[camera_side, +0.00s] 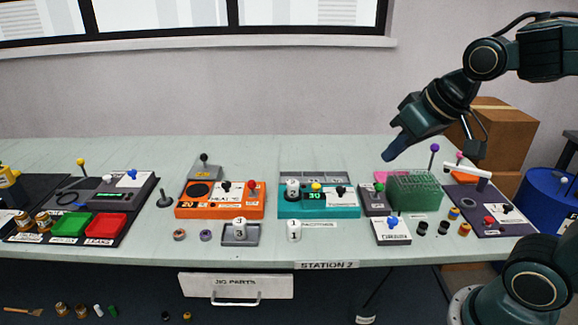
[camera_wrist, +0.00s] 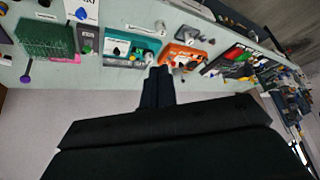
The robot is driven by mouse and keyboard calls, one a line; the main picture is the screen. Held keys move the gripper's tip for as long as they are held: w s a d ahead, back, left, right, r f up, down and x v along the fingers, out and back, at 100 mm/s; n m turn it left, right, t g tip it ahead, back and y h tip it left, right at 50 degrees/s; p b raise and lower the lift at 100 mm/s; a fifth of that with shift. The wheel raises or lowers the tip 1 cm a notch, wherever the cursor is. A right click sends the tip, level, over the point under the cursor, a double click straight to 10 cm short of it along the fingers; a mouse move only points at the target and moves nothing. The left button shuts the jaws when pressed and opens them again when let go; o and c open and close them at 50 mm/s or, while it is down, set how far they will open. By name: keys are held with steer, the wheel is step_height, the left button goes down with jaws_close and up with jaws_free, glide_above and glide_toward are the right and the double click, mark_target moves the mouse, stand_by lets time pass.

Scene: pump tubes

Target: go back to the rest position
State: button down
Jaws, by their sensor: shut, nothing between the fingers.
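My gripper (camera_side: 391,156) is in the air at the right of the side view, above the back part of the bench and above the green rack. It points down and to the left, and its fingers are together with nothing between them. In the wrist view the dark closed fingers of my gripper (camera_wrist: 159,72) point toward the bench, which appears tilted at the top. The fingers touch nothing in the side view.
Below stand the green rack (camera_side: 414,193), a teal station (camera_side: 318,205), an orange heater station (camera_side: 219,203) and a dark station (camera_side: 490,212). A purple-topped lever (camera_side: 434,150) rises close to my gripper. A cardboard box (camera_side: 500,135) and blue barrel (camera_side: 549,199) stand at right.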

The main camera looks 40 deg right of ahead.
steer(key=s+a+f+n, duration=0.1)
steer(key=s, duration=0.7)
steer(key=shift+s+n+g, duration=0.3)
steer(key=shift+s, duration=0.1)
steer(key=shift+a+f, duration=0.1)
stand_by(1.5)
